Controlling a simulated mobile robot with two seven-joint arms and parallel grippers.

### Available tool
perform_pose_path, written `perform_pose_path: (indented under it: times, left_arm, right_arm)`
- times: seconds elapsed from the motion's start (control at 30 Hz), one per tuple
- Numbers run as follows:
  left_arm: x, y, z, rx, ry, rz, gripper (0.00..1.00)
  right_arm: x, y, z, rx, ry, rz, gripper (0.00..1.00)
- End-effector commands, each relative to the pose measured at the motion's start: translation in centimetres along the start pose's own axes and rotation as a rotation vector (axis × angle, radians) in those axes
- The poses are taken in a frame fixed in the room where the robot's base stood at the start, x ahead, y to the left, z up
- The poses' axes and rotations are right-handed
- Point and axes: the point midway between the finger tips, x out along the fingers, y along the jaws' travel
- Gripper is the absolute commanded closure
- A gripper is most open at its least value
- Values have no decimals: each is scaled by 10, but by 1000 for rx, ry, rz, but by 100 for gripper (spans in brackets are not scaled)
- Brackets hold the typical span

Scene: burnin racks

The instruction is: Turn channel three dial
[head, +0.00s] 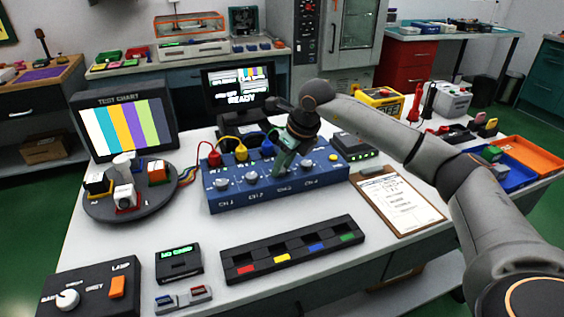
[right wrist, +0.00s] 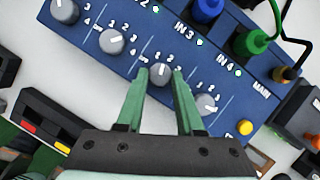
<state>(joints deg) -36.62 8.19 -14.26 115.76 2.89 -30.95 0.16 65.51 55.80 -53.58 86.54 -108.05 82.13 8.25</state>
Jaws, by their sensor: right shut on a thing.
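The blue mixer box (head: 234,204) stands on the white table, with a row of grey dials labelled CH 1 to CH 4 along its top. My right gripper (head: 279,174) reaches down to the third dial and mostly hides it in the head view. In the right wrist view the green fingers of my right gripper (right wrist: 160,76) are on both sides of the channel three dial (right wrist: 159,73), shut on it. Its white mark points up, slightly right, toward the printed numbers. The channel two dial (right wrist: 111,41) and channel four dial (right wrist: 206,105) sit on either side. My left gripper is out of view.
Coloured plugs and cables, including a yellow plug (head: 241,153), rise behind the dials. A yellow button (right wrist: 245,127) is beyond channel four. A clipboard (head: 397,200) lies right of the mixer, and a black slotted tray (head: 292,250) lies in front.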

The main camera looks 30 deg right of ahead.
Motion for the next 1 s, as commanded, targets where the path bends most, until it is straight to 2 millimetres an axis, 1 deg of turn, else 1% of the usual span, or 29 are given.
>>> perform_pose_path:
  times: [0.03,0.4,0.57,0.8,1.0]
  left_arm:
    - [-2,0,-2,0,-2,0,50]
    - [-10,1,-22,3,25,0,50]
    - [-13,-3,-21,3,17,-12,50]
    - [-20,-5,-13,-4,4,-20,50]
    - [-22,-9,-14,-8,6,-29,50]
  right_arm:
    - [-2,-2,1,-38,0,17,100]
    - [-2,-4,2,-363,0,152,100]
    - [-2,-6,3,-502,0,210,100]
    - [0,-8,4,-702,0,292,100]
    - [1,-8,5,-837,0,347,100]
